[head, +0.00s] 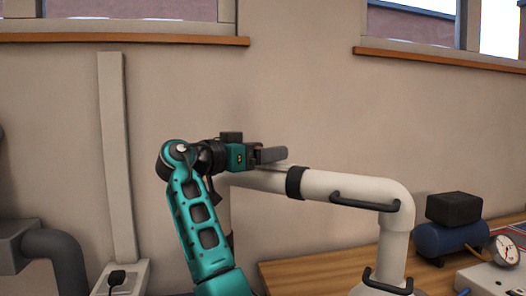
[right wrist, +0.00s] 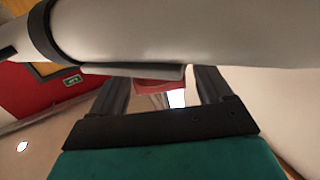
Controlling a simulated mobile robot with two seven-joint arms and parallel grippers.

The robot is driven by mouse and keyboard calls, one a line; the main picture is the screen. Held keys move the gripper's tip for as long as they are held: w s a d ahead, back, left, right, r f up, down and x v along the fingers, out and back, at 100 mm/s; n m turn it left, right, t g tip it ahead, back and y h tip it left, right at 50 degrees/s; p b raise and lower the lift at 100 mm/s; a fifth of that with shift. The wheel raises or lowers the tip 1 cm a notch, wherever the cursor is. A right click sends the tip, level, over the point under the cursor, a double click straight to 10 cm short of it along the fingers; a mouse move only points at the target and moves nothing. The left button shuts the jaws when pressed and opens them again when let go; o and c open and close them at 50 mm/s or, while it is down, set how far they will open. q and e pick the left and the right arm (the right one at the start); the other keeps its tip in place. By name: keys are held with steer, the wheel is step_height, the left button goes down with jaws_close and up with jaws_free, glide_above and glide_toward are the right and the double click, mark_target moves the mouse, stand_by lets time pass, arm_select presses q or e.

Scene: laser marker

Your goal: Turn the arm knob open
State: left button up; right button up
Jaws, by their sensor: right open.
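The white tubular arm (head: 340,186) runs across the head view, bends down at the right and has a black collar (head: 295,182) and a black bar handle (head: 362,202). My right gripper (head: 272,155) is at the tube's left part, just above it in the picture. In the right wrist view the white tube (right wrist: 190,30) crosses the top, in front of the fingertips. The two fingers (right wrist: 162,78) stand apart. A flat grey piece (right wrist: 135,72) shows along the tube's edge between them; I cannot tell whether it is the knob. My left gripper is not in view.
A wooden bench (head: 320,272) lies below the tube. A blue compressor (head: 445,240), a gauge (head: 505,250) and a white box (head: 490,280) stand at the right. A grey pipe (head: 62,255) is at the lower left.

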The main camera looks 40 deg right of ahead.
steer(key=c, duration=1)
steer(key=shift+o, duration=0.2)
steer(key=shift+f+n+t+b, duration=0.25)
steer(key=shift+n+t+b, duration=0.4)
steer(key=shift+t, duration=0.25)
steer(key=shift+n+t+b, duration=0.35)
steer(key=shift+t, duration=0.45)
steer(key=shift+n+t, duration=0.4)
steer(key=shift+t, duration=0.2)
steer(key=shift+r+n+t+b, duration=0.1)
steer(key=shift+n+t+b, duration=0.25)
steer(key=shift+t, duration=0.25)
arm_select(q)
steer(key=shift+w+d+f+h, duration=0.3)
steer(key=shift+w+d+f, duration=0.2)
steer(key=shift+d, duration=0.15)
arm_select(e)
steer(key=shift+r+n+t+y, duration=0.1)
steer(key=shift+n+t+y, duration=0.3)
steer(key=shift+n+t, duration=0.2)
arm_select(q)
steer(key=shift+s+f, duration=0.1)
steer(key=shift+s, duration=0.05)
arm_select(e)
steer(key=o, duration=1)
steer(key=shift+c, duration=0.2)
